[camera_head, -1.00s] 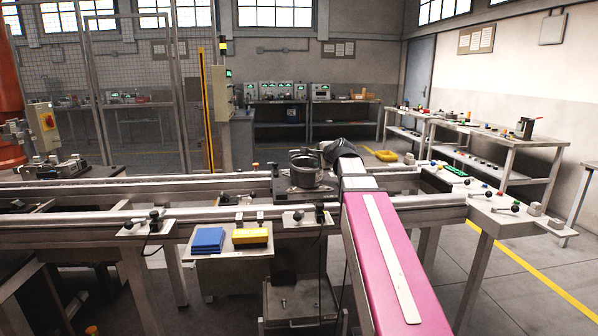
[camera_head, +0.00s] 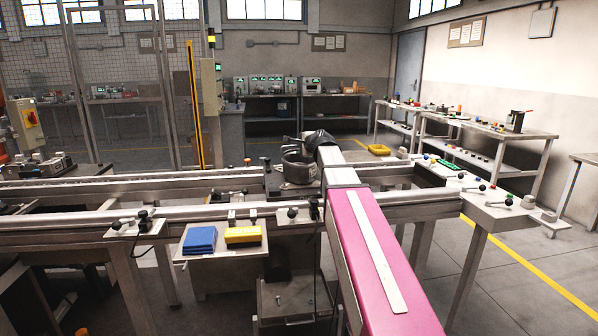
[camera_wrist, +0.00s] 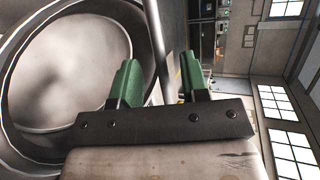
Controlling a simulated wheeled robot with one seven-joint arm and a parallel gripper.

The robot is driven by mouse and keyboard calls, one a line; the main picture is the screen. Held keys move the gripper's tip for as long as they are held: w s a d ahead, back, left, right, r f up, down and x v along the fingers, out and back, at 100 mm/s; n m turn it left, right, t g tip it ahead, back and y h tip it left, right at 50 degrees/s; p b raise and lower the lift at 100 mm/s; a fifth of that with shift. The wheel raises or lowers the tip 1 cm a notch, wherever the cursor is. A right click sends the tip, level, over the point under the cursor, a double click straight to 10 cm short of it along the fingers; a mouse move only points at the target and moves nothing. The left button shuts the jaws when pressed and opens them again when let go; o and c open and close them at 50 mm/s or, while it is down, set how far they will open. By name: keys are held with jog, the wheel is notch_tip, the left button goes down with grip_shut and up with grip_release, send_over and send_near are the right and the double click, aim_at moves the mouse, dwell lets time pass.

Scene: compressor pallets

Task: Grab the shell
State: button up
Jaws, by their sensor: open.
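The shell (camera_head: 298,170) is a dark grey, open-topped round vessel standing on the pallet on the conveyor, in the middle of the head view. In the wrist view the shell (camera_wrist: 75,70) fills the left side, with its round rim and smooth hollow inside showing. My gripper (camera_wrist: 160,78) has two green fingertips spread apart. A thin grey upright strip or rod shows between them; I cannot tell whether it is part of the shell. The left fingertip overlaps the shell's rim in the picture; contact cannot be told. In the head view my dark wrist hides the fingers.
Conveyor rails (camera_head: 90,220) run left and right past the shell. Blue blocks (camera_head: 200,239) and a yellow block (camera_head: 243,235) lie on a front shelf. A side table (camera_head: 485,205) with small knobs stands at right. A mesh fence is behind at left.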

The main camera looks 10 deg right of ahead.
jog(key=x, duration=0.3)
jog(key=shift+w, duration=0.25)
grip_shut()
jog(key=shift+r, duration=0.1)
dwell(1.0)
